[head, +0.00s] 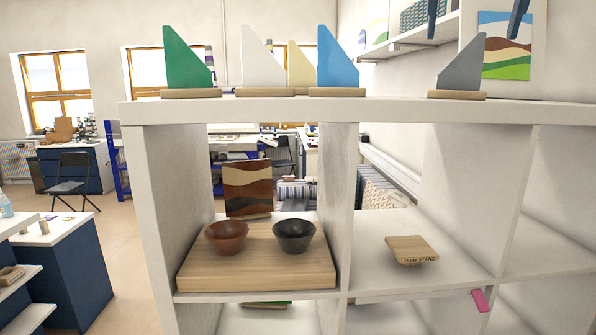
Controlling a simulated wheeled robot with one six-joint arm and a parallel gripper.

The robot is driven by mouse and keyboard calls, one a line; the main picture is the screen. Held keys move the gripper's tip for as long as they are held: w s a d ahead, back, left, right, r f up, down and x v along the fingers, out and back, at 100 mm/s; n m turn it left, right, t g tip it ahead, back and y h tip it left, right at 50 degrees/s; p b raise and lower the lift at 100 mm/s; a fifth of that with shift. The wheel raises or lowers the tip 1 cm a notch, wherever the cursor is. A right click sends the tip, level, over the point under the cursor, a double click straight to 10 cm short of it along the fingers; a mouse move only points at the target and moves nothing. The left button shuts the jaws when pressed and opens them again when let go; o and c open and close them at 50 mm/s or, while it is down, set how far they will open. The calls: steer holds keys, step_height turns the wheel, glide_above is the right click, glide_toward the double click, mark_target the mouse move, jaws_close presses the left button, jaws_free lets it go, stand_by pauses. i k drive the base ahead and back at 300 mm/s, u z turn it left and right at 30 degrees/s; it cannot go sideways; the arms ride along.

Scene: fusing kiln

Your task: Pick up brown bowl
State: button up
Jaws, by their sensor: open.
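The brown bowl (227,238) stands upright on a thick wooden board (258,278) in the left compartment of the white shelf unit. It looks empty. A black bowl (294,236) stands close to its right on the same board. My gripper (474,36) shows only as two dark blue fingers at the top right edge. They are wide apart with nothing between them. The gripper is above and to the right of the bowls, well away from them.
The white shelf (400,111) has a top board above the bowls and upright dividers beside them. Coloured glass pieces, such as a green one (187,62), stand on top. A brown panel (247,187) stands behind the bowls. A wooden stand (411,250) is in the compartment to the right.

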mark_target(227, 237)
steer(key=z, duration=0.05)
steer(key=k, duration=0.9)
